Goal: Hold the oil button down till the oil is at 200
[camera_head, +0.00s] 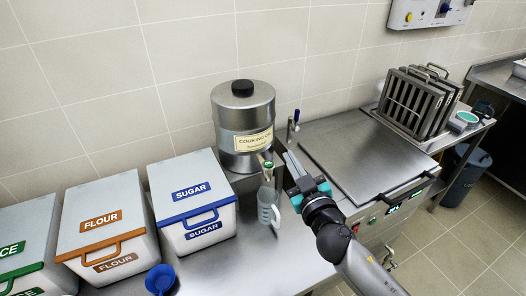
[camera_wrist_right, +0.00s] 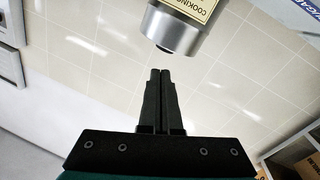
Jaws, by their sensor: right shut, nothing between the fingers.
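The steel cooking oil container (camera_head: 243,118) with a black knob stands against the wall, with a label on its front. A small green-topped part (camera_head: 267,164), likely its button, sits low at its front, above a clear jug (camera_head: 268,207). My right gripper (camera_head: 283,148) is shut and empty, its fingers pointing up just right of the container and apart from the green part. In the right wrist view, the shut fingers (camera_wrist_right: 159,72) lie beside the container's end (camera_wrist_right: 176,34). No oil reading is legible. My left gripper is not in view.
White sugar (camera_head: 192,168) and flour (camera_head: 101,215) bins stand on the left, with a blue scoop (camera_head: 160,278) in front. A flat steel lidded unit (camera_head: 360,150) and baskets (camera_head: 418,98) stand right. A wall panel (camera_head: 428,12) is above.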

